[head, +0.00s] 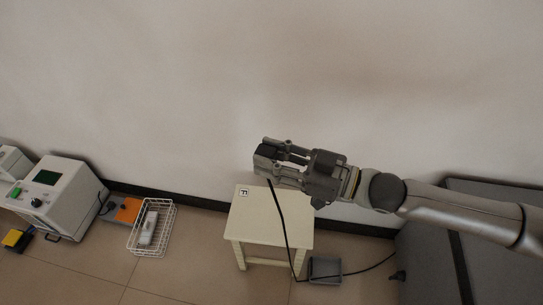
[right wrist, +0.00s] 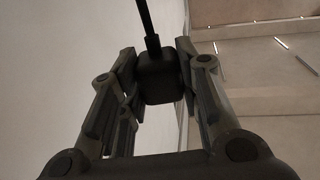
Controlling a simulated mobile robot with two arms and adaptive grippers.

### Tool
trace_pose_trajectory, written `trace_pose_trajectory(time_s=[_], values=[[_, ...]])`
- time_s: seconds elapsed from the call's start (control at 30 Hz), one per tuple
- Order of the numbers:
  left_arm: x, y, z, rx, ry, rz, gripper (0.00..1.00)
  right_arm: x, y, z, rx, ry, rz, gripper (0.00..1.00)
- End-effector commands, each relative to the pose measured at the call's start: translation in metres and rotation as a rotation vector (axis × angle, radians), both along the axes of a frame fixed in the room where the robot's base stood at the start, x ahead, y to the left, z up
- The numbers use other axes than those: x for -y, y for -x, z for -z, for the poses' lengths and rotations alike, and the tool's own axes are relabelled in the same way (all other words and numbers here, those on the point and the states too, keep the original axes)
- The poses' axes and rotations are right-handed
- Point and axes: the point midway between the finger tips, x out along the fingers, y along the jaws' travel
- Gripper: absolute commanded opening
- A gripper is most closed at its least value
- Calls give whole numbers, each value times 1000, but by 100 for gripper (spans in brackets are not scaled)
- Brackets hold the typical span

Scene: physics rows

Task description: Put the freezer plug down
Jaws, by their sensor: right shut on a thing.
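The freezer plug (head: 266,151) is a dark block with a black cord. My right gripper (head: 273,159) is shut on it and holds it in the air near the wall, above the small cream stool in the head view. In the right wrist view the plug (right wrist: 160,78) sits between the two fingers of the right gripper (right wrist: 158,82). Its cord (head: 280,215) hangs down past the stool's front to the floor, then runs right toward the large grey unit (head: 425,262). My left gripper is not in view.
The cream stool (head: 265,222) has a bare top except for a small label marked F (head: 243,192). A grey tray (head: 325,268) lies on the floor to its right. A white wire basket (head: 168,236), an orange item (head: 127,210) and a white machine (head: 58,195) stand at left.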

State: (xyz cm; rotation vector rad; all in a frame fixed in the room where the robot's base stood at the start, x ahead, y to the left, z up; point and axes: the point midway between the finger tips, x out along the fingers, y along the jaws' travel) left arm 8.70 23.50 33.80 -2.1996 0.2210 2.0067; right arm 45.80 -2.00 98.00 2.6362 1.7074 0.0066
Motion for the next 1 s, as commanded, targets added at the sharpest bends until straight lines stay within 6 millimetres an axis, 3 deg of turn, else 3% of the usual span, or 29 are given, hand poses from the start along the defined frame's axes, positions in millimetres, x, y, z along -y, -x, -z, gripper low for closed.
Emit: trace_pose_trajectory(time_s=[1.0], values=[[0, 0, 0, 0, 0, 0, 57, 30, 8, 0, -3, 2, -350, 0]])
